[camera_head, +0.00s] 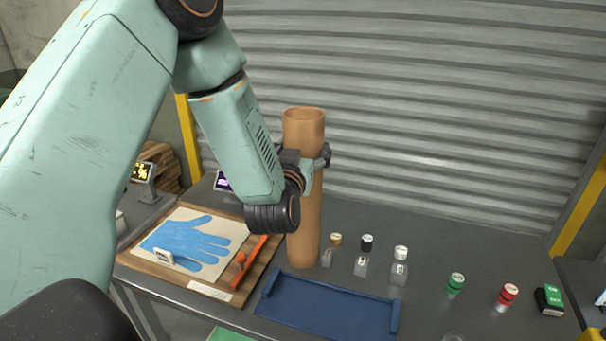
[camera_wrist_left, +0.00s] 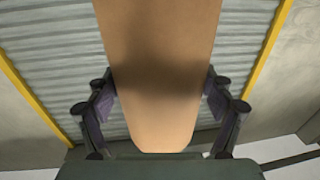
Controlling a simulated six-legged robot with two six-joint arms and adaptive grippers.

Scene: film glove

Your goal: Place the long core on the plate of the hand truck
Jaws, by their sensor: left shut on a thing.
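The long core (camera_head: 305,215) is a tall brown tube, open at the top. It stands upright, or nearly so, over the dark table behind the blue tray; I cannot tell whether its lower end touches the table. My left gripper (camera_head: 318,165) is shut around its upper half. In the left wrist view the core (camera_wrist_left: 158,70) fills the middle, between the two fingers of my left gripper (camera_wrist_left: 158,112). The hand truck and its plate are not recognisable in these views. My right gripper is not in view.
A blue tray (camera_head: 325,308) lies at the table's front edge. Left of it is a wooden board (camera_head: 200,287) with a blue glove (camera_head: 190,243) and an orange tool (camera_head: 250,262). Several small capped bottles stand to the right. A ribbed shutter (camera_head: 430,120) closes off the back.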

